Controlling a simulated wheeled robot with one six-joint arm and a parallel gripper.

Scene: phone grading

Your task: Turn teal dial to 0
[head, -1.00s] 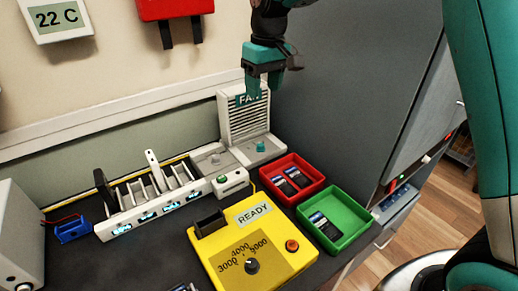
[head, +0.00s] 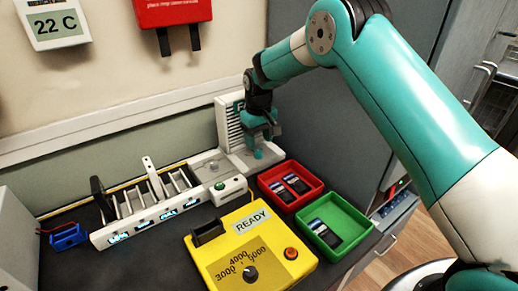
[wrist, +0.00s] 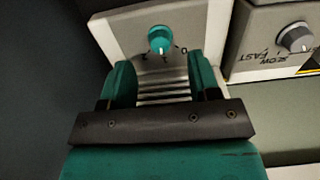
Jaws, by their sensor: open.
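The teal dial (wrist: 160,39) sits on the light panel of the fan unit (head: 229,128), with small number marks beside it. Its pale pointer line seems to face the 1 mark; the 0 mark is to the right in the wrist view. In the head view the dial (head: 258,154) shows just below my gripper (head: 262,137). My gripper (wrist: 162,76) is open and empty. Its two teal fingers point toward the dial, one to each side, and the dial appears apart from them.
A grey dial (wrist: 297,38) marked SLOW and FAST is on the neighbouring panel. The red tray (head: 291,185) and green tray (head: 334,224) hold phones close by. The yellow tester (head: 250,246) reads READY. A grey cabinet wall stands right of the fan.

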